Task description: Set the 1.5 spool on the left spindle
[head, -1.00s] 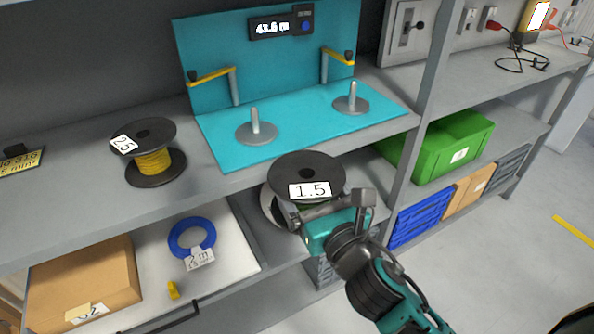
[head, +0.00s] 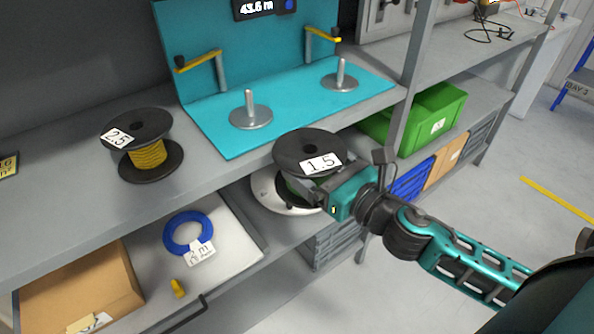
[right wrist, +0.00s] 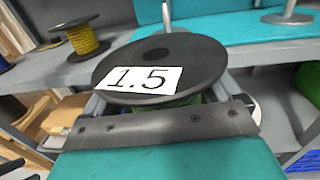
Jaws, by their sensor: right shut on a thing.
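The 1.5 spool (head: 308,150) has black flanges, green wire and a white "1.5" label. My right gripper (head: 318,190) is shut on it and holds it upright in front of the shelf edge. In the right wrist view the spool (right wrist: 165,60) sits between the fingers, its top flange facing up with a centre hole. The left spindle (head: 250,112) is a bare grey post on a round base on the teal board (head: 215,135), behind and left of the spool. The right spindle (head: 340,77) is also bare. My left gripper is not in view.
A 2.5 spool (head: 148,150) with yellow wire stands on the shelf to the left. Yellow-topped arms (head: 205,65) rise behind the spindles. Below are a blue coil (head: 187,232), a cardboard box (head: 85,285) and a green bin (head: 430,122). A shelf upright (head: 412,75) stands right of the board.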

